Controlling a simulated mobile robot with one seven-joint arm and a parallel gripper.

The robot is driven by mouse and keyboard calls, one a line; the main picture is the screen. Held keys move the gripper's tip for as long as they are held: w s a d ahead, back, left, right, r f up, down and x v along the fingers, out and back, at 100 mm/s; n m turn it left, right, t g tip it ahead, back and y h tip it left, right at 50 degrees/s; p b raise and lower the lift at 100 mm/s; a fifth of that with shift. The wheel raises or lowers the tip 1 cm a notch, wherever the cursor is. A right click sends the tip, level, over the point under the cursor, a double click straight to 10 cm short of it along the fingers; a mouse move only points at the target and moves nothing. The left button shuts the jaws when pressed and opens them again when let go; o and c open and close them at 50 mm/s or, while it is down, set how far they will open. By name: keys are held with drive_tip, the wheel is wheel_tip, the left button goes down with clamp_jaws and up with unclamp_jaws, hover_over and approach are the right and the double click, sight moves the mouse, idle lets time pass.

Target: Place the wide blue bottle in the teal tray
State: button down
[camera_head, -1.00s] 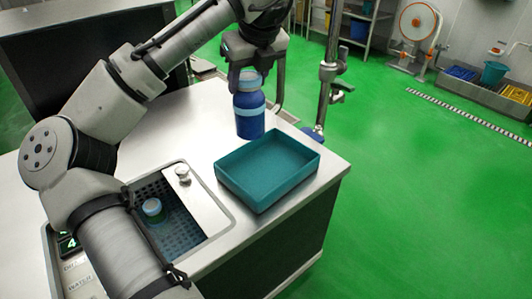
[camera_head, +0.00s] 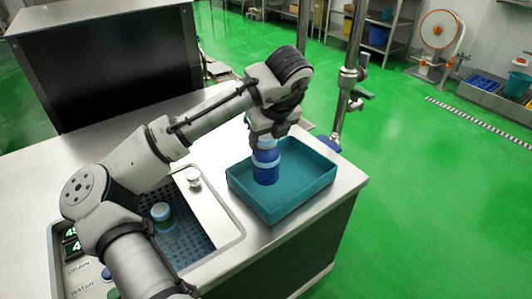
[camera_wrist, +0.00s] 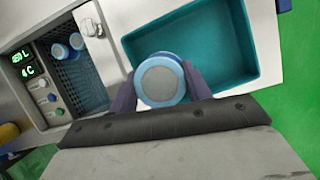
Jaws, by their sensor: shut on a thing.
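The wide blue bottle (camera_head: 266,167) has a dark blue body with a light blue band and hangs upright in my gripper (camera_head: 268,139). In the head view it overlaps the left inner part of the teal tray (camera_head: 305,205). Whether its base touches the tray floor cannot be told. In the wrist view the pale grey cap with a light blue rim (camera_wrist: 162,80) sits between the two fingers. The empty tray floor (camera_wrist: 195,45) shows beyond it.
A sunken basin with a perforated floor (camera_head: 187,238) lies left of the tray and holds another blue bottle (camera_head: 161,214); the wrist view shows two bottles there (camera_wrist: 69,48). A metal post (camera_head: 347,85) stands behind the tray. The counter's right edge is close to the tray.

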sight(266, 153)
drive_tip(key=shift+f, duration=2.45)
drive_tip(key=shift+f, duration=0.1)
drive_tip(key=c, duration=0.7)
unclamp_jaws()
drive_tip(key=shift+o, duration=0.2)
drive_tip(key=v, duration=1.2)
